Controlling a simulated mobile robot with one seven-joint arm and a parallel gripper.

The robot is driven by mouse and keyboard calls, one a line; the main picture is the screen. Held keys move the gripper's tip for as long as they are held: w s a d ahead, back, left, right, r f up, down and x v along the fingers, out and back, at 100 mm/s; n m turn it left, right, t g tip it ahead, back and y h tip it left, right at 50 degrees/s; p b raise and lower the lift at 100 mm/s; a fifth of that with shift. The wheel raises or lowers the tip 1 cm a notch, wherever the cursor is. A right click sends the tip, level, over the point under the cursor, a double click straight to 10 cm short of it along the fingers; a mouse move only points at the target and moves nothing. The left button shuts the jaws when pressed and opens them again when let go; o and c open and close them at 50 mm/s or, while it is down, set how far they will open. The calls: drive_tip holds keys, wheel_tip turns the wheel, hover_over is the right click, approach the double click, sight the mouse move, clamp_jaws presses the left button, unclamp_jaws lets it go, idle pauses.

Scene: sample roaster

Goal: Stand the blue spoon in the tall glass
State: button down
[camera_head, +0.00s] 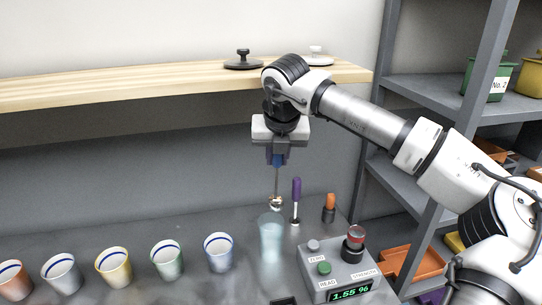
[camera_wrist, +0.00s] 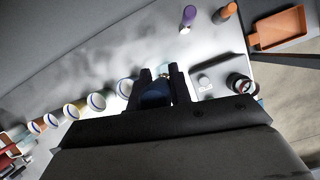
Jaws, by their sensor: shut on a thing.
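My gripper (camera_head: 277,152) is shut on the blue handle of the blue spoon (camera_head: 276,184). The spoon hangs upright with its metal bowl down. The tall glass (camera_head: 271,242), pale blue and clear, stands on the grey counter. In the head view the spoon's bowl shows just above the glass's rim, slightly right of its middle; how they line up in depth I cannot tell. In the wrist view my gripper (camera_wrist: 161,88) has the blue handle (camera_wrist: 156,94) between its fingers, and the glass is not clearly visible.
A purple-handled tool (camera_head: 296,199) and an orange-topped one (camera_head: 329,207) stand behind right of the glass. A grey meter (camera_head: 335,268) reading 1.55 % is close at front right. Several cups (camera_head: 167,259) line up to the left. A wooden shelf (camera_head: 180,86) runs behind.

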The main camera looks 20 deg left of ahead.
sight(273, 203)
drive_tip(key=f+b, duration=0.2)
drive_tip(key=f, duration=0.1)
drive_tip(key=shift+s+a+f, duration=0.15)
drive_tip(key=shift+s+a, duration=0.05)
drive_tip(key=shift+a, duration=0.15)
wheel_tip(273, 203, down, 10)
drive_tip(key=b, duration=0.9)
drive_tip(key=shift+s+a+f, duration=0.1)
drive_tip(key=shift+f, duration=0.15)
drive_tip(key=c, duration=1.2)
unclamp_jaws()
drive_tip(key=shift+r, duration=0.15)
drive_tip(key=v, duration=1.3)
drive_tip(key=shift+s+r+b, duration=0.1)
drive_tip(key=shift+r+b, duration=0.15)
drive_tip(key=shift+b, duration=0.1)
